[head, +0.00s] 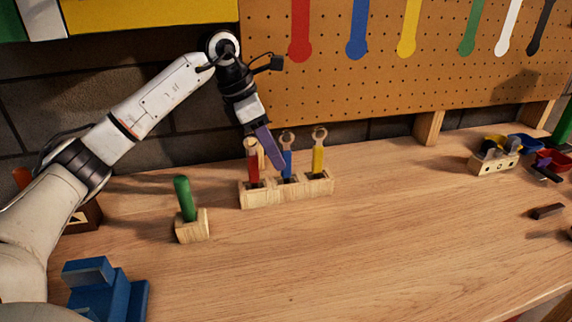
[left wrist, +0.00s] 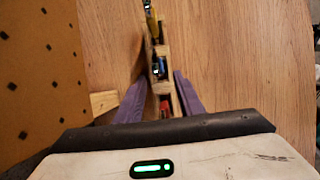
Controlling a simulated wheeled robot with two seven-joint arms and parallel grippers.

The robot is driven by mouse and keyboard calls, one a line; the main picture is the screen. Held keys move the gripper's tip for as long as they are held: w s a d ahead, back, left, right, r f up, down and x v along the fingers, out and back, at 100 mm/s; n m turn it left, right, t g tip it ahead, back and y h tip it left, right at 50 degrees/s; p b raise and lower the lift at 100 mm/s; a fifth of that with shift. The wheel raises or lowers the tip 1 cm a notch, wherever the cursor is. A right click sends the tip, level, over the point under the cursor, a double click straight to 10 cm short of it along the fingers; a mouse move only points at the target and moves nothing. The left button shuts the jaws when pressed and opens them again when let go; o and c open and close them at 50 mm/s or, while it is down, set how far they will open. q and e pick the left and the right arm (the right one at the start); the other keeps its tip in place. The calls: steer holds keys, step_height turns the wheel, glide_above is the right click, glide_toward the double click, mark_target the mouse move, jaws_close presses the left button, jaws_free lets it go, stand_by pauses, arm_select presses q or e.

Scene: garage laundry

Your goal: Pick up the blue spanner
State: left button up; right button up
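The blue spanner (head: 288,158) stands upright in the middle slot of a wooden rack (head: 262,197), between a red-handled spanner (head: 253,168) and a yellow-handled one (head: 318,160). My left gripper (head: 272,155) reaches down over the rack near the red and blue spanners. In the left wrist view, its purple fingers (left wrist: 160,82) are apart, one on each side of the rack. The blue spanner (left wrist: 158,68) shows just beyond the fingertips, with nothing gripped. The finger in the head view partly hides the space between red and blue. My right gripper is not in view.
A green-handled tool in a wooden block (head: 192,228) stands left of the rack. A blue object (head: 105,290) is at the front left. A pegboard (head: 400,70) rises behind. Small bins and a holed block (head: 494,162) sit at right. The bench middle is clear.

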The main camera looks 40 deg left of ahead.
mark_target(282, 150)
arm_select(q)
steer(key=shift+w+d+r, duration=0.15)
steer(key=shift+w+d, duration=0.6)
steer(key=shift+w, duration=0.05)
steer(key=x, duration=0.2)
steer(key=shift+f, duration=0.65)
steer(key=shift+c, duration=0.2)
jaws_close()
steer(key=shift+r, duration=0.2)
